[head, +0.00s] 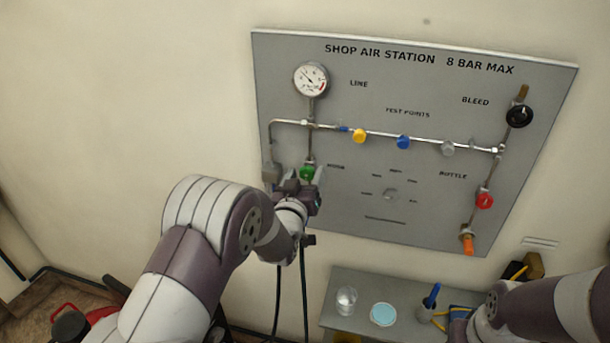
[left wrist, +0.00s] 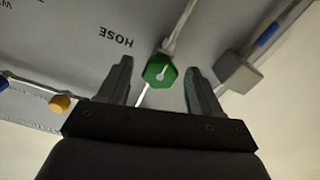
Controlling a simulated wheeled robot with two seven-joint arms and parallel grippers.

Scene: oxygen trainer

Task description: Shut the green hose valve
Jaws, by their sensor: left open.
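The green hose valve (head: 307,173) is a small green knob on the grey panel, below the gauge and beside the partly covered HOSE label. In the left wrist view the green knob (left wrist: 160,72) has a pale mark on its face and a pipe running up from it. My left gripper (head: 298,186) is at the panel, just in front of the knob. In the left wrist view my left gripper (left wrist: 158,85) is open, with one finger on each side of the knob and gaps showing between. My right arm shows at the lower right; its gripper is not clearly visible.
The panel (head: 290,80) carries a line gauge (head: 311,79), yellow (head: 359,136) and blue (head: 403,142) test points, a black bleed knob (head: 519,116) and a red bottle knob (head: 485,201). A grey block (left wrist: 239,73) sits close beside one left finger. A shelf (head: 362,285) stands below.

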